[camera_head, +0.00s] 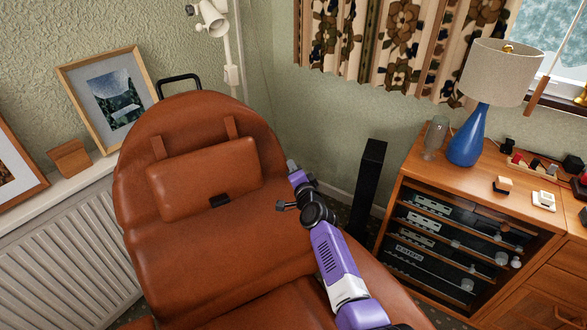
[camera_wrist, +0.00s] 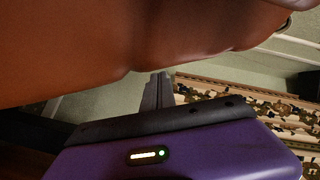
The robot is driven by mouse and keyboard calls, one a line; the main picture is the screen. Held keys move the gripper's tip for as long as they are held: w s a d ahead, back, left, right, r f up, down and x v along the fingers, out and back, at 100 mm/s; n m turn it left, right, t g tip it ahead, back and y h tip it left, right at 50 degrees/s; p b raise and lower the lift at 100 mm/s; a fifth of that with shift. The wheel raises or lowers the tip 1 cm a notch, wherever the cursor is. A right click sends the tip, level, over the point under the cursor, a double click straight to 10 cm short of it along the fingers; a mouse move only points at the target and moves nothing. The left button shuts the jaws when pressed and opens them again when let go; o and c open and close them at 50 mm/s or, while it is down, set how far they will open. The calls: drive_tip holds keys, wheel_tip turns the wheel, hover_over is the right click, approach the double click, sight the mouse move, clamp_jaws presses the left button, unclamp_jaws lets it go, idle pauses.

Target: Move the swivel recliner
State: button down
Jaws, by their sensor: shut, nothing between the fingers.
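The swivel recliner (camera_head: 190,255) is a brown leather chair with a rounded backrest and a strapped head pillow (camera_head: 203,180). It fills the left and middle of the head view. My gripper (camera_head: 291,165) is at the right edge of the backrest, with my purple arm reaching over the chair's right side. In the wrist view my gripper (camera_wrist: 158,88) shows two grey fingers together, with nothing between them. The recliner's brown leather (camera_wrist: 90,45) fills the top of that view, close to the fingertips. I cannot tell whether they touch it.
A white radiator (camera_head: 65,260) stands left of the chair, under a ledge with framed pictures (camera_head: 112,98). A black column speaker (camera_head: 367,190) and a wooden cabinet (camera_head: 408,180) with a blue lamp (camera_head: 468,135) stand right. A white floor lamp (camera_head: 212,20) is behind. Little floor is free.

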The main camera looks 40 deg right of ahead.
sight(283, 168)
drive_tip(key=shift+w+a+f+n+y+b, duration=0.15)
drive_tip(key=shift+w+a+n+y+b, duration=0.45)
drive_tip(key=shift+w+a+b, duration=0.5)
drive_tip(key=w+a+n+y+b, duration=0.3)
drive_tip(key=w+a+y+b, duration=0.2)
drive_tip(key=a, duration=0.8)
drive_tip(key=w+a+n+y+b, duration=0.4)
drive_tip(key=w+a+y+b, duration=0.1)
drive_tip(key=a+b, duration=0.7)
drive_tip(key=shift+w+a+n+y, duration=0.15)
drive_tip(key=shift+a+n+y, duration=0.2)
drive_tip(key=shift+y, duration=0.35)
